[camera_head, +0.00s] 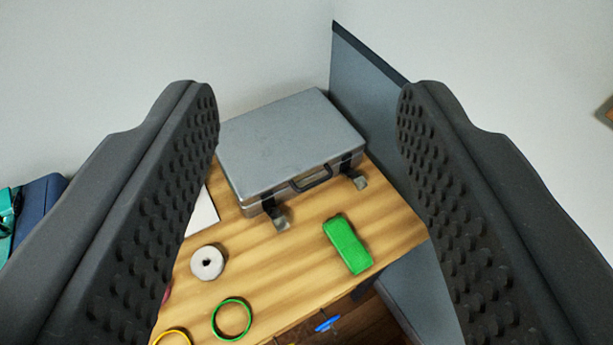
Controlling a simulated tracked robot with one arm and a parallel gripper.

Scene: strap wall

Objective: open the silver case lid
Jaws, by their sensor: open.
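The silver case (288,138) lies flat at the back of a wooden table, against the corner. Its lid is shut. A dark handle (311,179) is on its front side, between two latches. The left latch (277,213) and the right latch (355,177) both stick out from the front, flap ends toward the table. My gripper (308,100) is open and empty, its two dark, studded fingers wide apart at the left and right of the picture. The case shows between the fingers, farther off, and neither finger appears to hold it.
The wooden table (268,262) holds a green block (347,244), a white roll (207,250), a green ring (232,304) and a yellow ring (172,338) before the case. A grey panel (365,95) rises along the right. A blue thing (327,324) lies below the front edge.

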